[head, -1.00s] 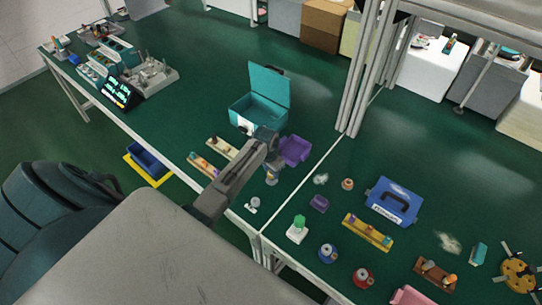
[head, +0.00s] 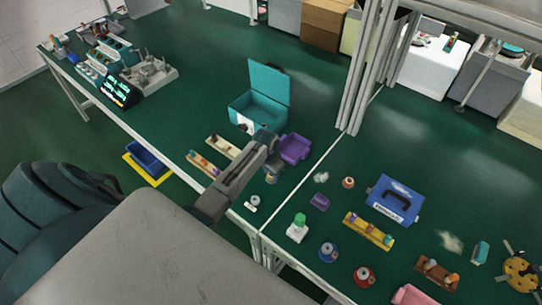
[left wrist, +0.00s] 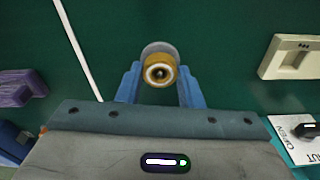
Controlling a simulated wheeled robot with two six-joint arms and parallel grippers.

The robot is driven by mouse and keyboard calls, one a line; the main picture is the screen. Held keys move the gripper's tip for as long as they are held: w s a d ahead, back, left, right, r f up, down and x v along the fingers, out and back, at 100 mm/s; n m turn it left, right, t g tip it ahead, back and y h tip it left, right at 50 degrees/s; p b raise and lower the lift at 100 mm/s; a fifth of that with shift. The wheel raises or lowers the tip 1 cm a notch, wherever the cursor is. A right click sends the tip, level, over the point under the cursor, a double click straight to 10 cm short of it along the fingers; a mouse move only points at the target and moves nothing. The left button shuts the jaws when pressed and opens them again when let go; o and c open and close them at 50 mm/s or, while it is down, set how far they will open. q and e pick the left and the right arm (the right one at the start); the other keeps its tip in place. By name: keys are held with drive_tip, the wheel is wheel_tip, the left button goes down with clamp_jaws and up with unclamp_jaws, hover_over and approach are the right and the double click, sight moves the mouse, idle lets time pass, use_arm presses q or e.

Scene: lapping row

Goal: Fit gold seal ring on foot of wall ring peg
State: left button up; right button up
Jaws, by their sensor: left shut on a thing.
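My left gripper (head: 272,166) reaches over the green table in the head view. In the left wrist view its two blue fingers (left wrist: 159,88) are shut on the gold seal ring (left wrist: 149,83). A pale round end with a dark centre, seemingly the peg's tip (left wrist: 159,73), shows inside the ring. A grey round base (left wrist: 157,47) shows just behind the ring. In the head view the grey-and-gold peg stand (head: 271,178) is right under the gripper, partly hidden by it. I cannot tell how far down the peg the ring sits. My right gripper is not in view.
A teal open box (head: 259,108) and a purple bin (head: 295,149) stand beyond the gripper. A cream strip (head: 221,145) and an orange-brown strip (head: 202,164) lie to its left. A small grey-and-white piece (head: 252,203) lies near the front edge. A blue case (head: 394,200) is at right.

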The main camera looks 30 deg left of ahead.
sight(268, 177)
use_arm(q)
drive_tip(key=shift+f, duration=0.45)
drive_tip(key=o, duration=1.1)
drive_tip(key=shift+c, duration=0.2)
drive_tip(key=shift+r, duration=0.1)
wheel_tip(268, 177, up, 11)
drive_tip(key=s+b, duration=0.1)
drive_tip(key=b, duration=0.1)
drive_tip(key=shift+s+a+f+b, duration=0.15)
drive_tip(key=shift+f+b, duration=0.05)
drive_tip(key=shift+b, duration=0.15)
